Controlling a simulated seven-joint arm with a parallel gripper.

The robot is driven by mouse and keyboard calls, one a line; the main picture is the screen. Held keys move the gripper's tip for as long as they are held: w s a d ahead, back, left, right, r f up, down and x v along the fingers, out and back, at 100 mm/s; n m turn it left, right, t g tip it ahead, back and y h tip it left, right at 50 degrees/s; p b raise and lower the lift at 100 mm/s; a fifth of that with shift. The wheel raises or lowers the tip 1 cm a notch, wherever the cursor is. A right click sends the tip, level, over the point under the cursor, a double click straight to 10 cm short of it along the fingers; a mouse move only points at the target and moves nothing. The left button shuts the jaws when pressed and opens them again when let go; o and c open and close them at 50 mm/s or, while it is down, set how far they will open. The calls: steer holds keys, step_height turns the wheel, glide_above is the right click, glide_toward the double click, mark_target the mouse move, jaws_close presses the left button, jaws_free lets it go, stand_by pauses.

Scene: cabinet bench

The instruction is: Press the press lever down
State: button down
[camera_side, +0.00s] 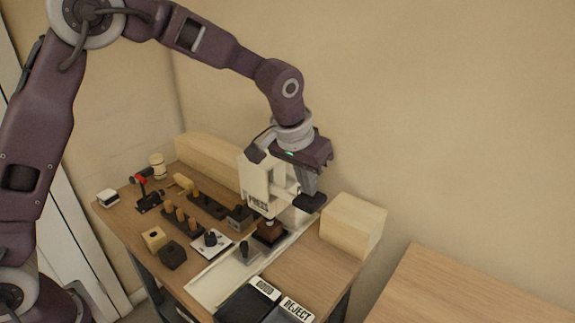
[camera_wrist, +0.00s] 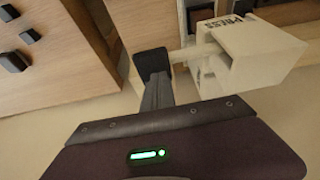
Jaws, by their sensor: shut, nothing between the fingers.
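The cream press (camera_side: 257,183) stands at the back of the bench with PRESS written on its front. It also shows at upper right in the wrist view (camera_wrist: 262,48). Its pale lever arm (camera_wrist: 192,52) sticks out sideways to a black end pad (camera_side: 311,202), also in the wrist view (camera_wrist: 152,62). My gripper (camera_side: 311,190) is shut and empty, pointing down over the pad. In the wrist view the fingertips (camera_wrist: 157,84) meet the pad's edge, and I cannot tell whether they press on it. A brown block (camera_side: 269,230) sits under the press head.
A pale wooden block (camera_side: 352,226) stands close right of the lever. GOOD (camera_side: 249,302) and REJECT (camera_side: 288,311) trays lie at the front. Pegs, small blocks and a red-handled clamp (camera_side: 147,198) fill the left. A long pale block (camera_side: 208,158) lies along the wall.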

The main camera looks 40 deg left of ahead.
mark_target(306, 198)
steer(key=shift+d+f, duration=0.1)
steer(key=shift+f, duration=0.95)
steer(key=shift+f, duration=2.2)
